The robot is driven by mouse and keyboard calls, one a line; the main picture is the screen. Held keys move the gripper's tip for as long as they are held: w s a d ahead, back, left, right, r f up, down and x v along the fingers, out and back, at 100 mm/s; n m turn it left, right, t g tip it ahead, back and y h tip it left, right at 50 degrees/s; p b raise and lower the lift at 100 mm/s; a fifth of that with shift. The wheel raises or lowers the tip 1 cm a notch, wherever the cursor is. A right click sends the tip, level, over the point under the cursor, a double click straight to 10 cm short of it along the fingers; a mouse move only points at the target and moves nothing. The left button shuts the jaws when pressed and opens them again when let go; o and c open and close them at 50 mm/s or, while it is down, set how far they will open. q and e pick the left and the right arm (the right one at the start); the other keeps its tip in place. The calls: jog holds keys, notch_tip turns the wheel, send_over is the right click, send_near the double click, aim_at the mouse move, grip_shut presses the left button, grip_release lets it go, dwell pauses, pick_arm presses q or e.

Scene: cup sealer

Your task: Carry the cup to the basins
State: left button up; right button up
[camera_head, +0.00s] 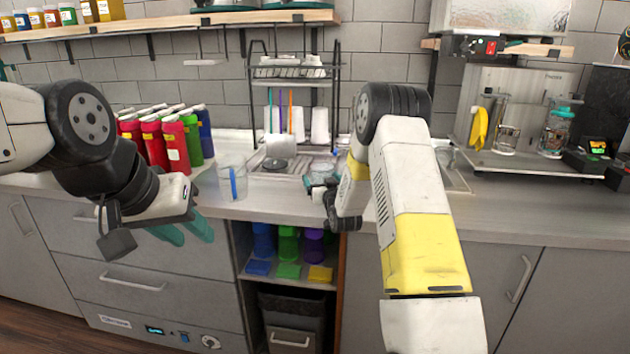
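A clear cup (232,180) stands upright near the counter's front edge, with a blue strip showing in or on it. My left gripper (183,233) is in front of the counter, left of and lower than the cup. Its teal fingers are spread apart with nothing between them. My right gripper (322,180) is over the counter, right of the cup and apart from it. Its fingers are small and partly hidden by my own wrist. A metal-edged recess (455,172) behind my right arm may be a basin; my arm hides much of it.
Red and green bottles (173,146) stand left of the cup. A black wire rack (290,72) with white cups stands at the back. A machine shelf (530,163) with glass jars is at the right. An open cubby (290,245) and bin are below.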

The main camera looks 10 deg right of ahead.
jog(key=shift+r, duration=0.2)
jog(key=s, duration=0.4)
jog(key=s+d, duration=0.1)
jog(key=s, duration=0.6)
jog(key=shift+s+d, duration=0.15)
jog(key=shift+s, duration=0.2)
jog(key=s+r+g, duration=0.5)
jog(key=s+r, duration=0.5)
jog(key=r, duration=0.2)
jog(key=s+r+g, duration=0.2)
jog(key=s+g, duration=0.4)
jog(key=s, duration=2)
jog(key=shift+s+a+r+m+g, duration=0.2)
jog(key=shift+a+r+m+g, duration=0.1)
jog(key=shift+m, duration=0.1)
